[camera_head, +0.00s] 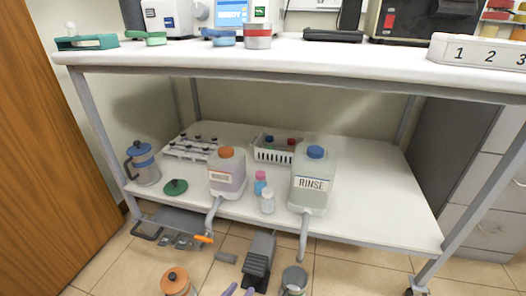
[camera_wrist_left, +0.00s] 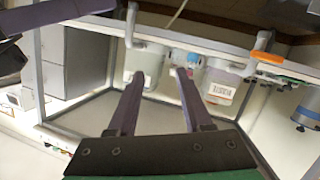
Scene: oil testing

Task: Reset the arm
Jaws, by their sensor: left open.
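My left gripper (camera_head: 240,291) shows only as two purple fingertips at the bottom edge of the head view. In the left wrist view its two dark fingers (camera_wrist_left: 159,73) are apart with nothing between them. The wrist view is upside down and looks toward the white cart's lower shelf. The RINSE container (camera_head: 312,181) and a container with purplish liquid and an orange cap (camera_head: 227,172) stand on that shelf, apart from the gripper.
A white cart top (camera_head: 280,59) carries instruments and a 1-2-3 rack (camera_head: 480,52). Spouts from both containers overhang the lower shelf's front edge. A dark pedal-like object (camera_head: 259,262) and an orange-topped jug (camera_head: 177,282) stand low in front. A wooden panel (camera_head: 48,150) is at left.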

